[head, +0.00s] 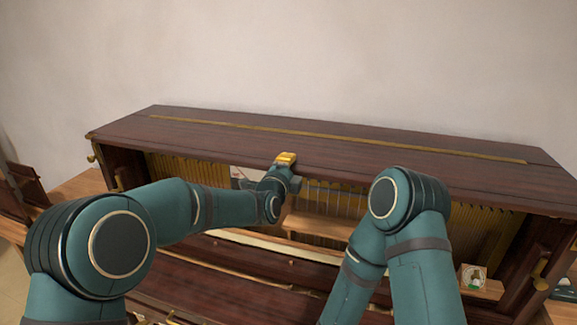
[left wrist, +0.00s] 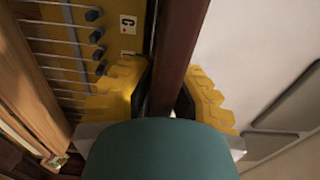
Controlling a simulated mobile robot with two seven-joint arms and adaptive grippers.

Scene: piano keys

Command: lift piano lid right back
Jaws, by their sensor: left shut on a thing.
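The piano lid (head: 330,150) is a long dark brown board on top of the upright piano, with a brass hinge strip (head: 330,138) along its length. It appears to lie flat. My left gripper (head: 286,160) is at the lid's front edge, left of the middle. In the left wrist view, the yellow fingers of my left gripper (left wrist: 165,95) are on either side of the lid's dark edge (left wrist: 183,40), shut on it. My right arm bends in the foreground, and its gripper is out of view.
The piano's front is open below the lid, showing gold strings and pins (head: 465,225) and a wooden rail (head: 315,226). A bare pale wall (head: 330,60) is behind, with free room above the lid.

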